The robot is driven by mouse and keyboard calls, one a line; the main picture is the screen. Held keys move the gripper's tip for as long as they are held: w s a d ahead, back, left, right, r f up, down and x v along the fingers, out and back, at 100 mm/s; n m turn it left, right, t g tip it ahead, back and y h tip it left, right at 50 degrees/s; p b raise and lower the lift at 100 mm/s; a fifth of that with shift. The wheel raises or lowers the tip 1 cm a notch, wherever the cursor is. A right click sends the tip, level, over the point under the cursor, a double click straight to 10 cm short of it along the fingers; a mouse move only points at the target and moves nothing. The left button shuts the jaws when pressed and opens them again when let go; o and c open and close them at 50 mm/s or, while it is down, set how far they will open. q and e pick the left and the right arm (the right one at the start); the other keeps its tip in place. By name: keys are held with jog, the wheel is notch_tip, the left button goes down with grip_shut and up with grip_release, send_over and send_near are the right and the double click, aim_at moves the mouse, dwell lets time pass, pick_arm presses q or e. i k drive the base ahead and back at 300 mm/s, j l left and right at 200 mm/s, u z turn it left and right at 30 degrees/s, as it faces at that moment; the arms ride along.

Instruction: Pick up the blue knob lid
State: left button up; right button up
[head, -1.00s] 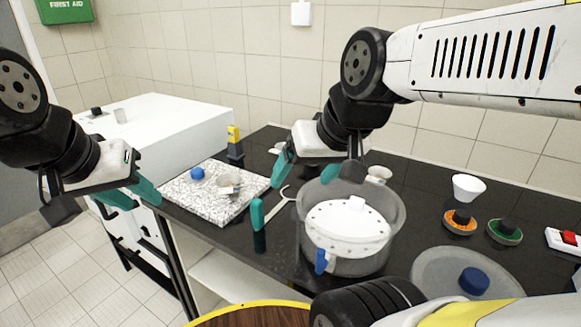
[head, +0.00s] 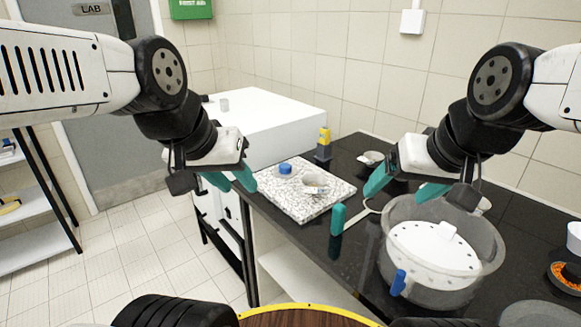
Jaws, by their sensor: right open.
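A wide translucent grey lid (head: 540,313) lies on the counter at the bottom right, mostly cut off by the frame edge. Its blue knob is out of view now. A smaller blue-topped item (head: 285,169) with a pale base sits on the speckled board (head: 312,212). My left gripper (head: 230,181) has its teal fingers apart, empty, left of the board. My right gripper (head: 405,186) is open and empty above the counter, between the board and the clear bowl. It is up and to the left of the lid.
The clear bowl (head: 488,262) holds a white perforated disc (head: 432,248). A teal-handled tool (head: 338,219) stands near the front edge. A small dish (head: 314,184) is on the board. A white box (head: 270,125) stands behind. An orange-filled dish (head: 568,276) is at right.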

aim_at(284, 169)
jog(key=i+j+z, duration=0.35)
jog(key=j, duration=0.25)
jog(key=j+z, duration=0.2)
jog(key=i+j+z, duration=0.2)
jog(key=j, duration=0.25)
jog(key=k, duration=0.05)
